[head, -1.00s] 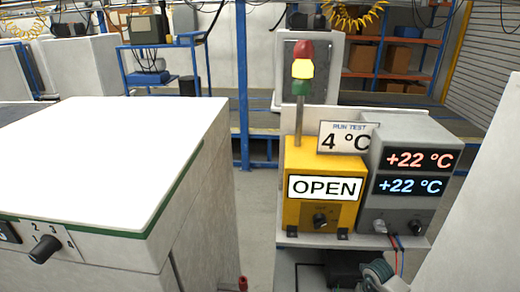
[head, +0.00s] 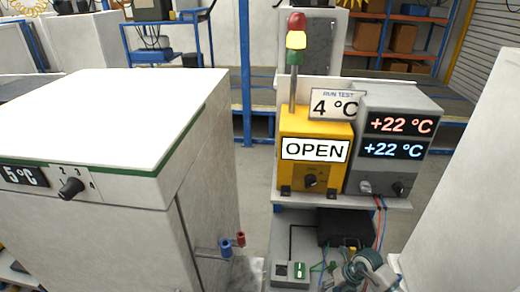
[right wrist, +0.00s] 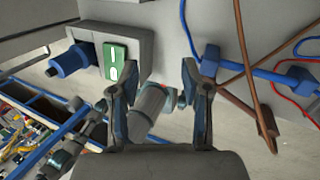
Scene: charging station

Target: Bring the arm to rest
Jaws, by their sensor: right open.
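Part of my arm (head: 368,268) shows at the bottom right of the head view, above the lower shelf; its fingertips are not clear there. In the right wrist view my right gripper (right wrist: 157,82) is open, its two fingers apart. A grey cylindrical part with a teal ring (right wrist: 152,105) shows between and behind the fingers; I cannot tell whether it touches them. Beyond the left finger is a grey box (right wrist: 135,42) with a green switch (right wrist: 115,62) and a blue connector (right wrist: 70,62). My left gripper is not in view.
A white cabinet (head: 110,115) stands at left, with blue (head: 226,248) and red (head: 240,239) connectors on its side. A yellow box (head: 313,165) reads OPEN beside a grey display unit (head: 398,145). Brown and blue cables (right wrist: 250,75) hang right of the gripper.

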